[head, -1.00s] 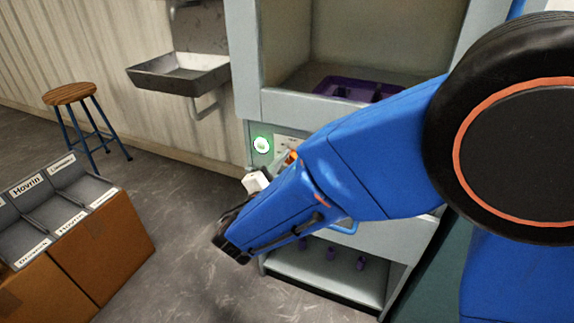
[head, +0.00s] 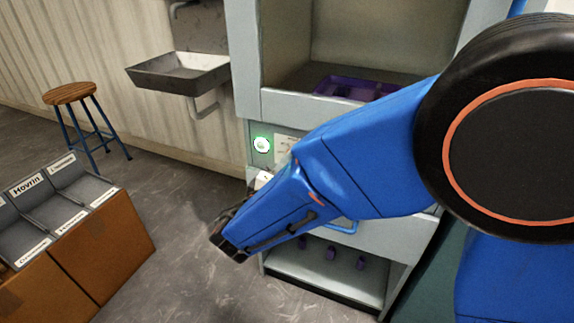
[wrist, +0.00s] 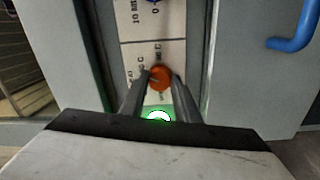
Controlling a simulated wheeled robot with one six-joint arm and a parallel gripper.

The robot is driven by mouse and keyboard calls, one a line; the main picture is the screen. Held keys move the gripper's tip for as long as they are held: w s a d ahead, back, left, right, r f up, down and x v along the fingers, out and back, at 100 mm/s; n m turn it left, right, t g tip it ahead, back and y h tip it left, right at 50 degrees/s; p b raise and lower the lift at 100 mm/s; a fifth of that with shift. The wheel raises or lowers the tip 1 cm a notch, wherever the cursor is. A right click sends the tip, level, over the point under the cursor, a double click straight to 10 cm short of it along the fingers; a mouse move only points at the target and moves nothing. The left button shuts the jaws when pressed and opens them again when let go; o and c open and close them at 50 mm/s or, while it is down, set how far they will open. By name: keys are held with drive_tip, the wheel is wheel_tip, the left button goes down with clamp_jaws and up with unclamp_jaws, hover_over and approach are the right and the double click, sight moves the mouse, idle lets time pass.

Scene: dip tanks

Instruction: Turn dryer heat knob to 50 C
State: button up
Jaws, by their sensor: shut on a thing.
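The orange heat knob (wrist: 160,77) sits on a white, marked dial panel, between the two grey fingers of my gripper (wrist: 160,84) in the wrist view. My gripper is shut on the knob. Some marks ending in "C" show around the knob, but the numbers are too small and blurred to read, so I cannot tell the setting. In the head view the knob is hidden behind my blue arm. The white panel (head: 284,146) on the dryer front (head: 285,104) shows only in part there.
A lit green button (head: 262,145) is beside the panel; its glow also shows in the wrist view (wrist: 158,116). A blue handle (wrist: 294,32) is at right. A purple tray (head: 345,87) sits in the upper bay. A sink, stool and labelled bins stand to the left.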

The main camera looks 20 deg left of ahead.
drive_tip(key=shift+f+m, duration=0.1)
drive_tip(key=shift+m, duration=0.2)
drive_tip(key=o, duration=1)
drive_tip(key=shift+o, duration=0.2)
drive_tip(key=shift+s, duration=0.15)
drive_tip(key=s+a, duration=0.1)
drive_tip(key=s, duration=1.6)
drive_tip(key=shift+a+f, duration=0.2)
drive_tip(key=shift+a, duration=0.05)
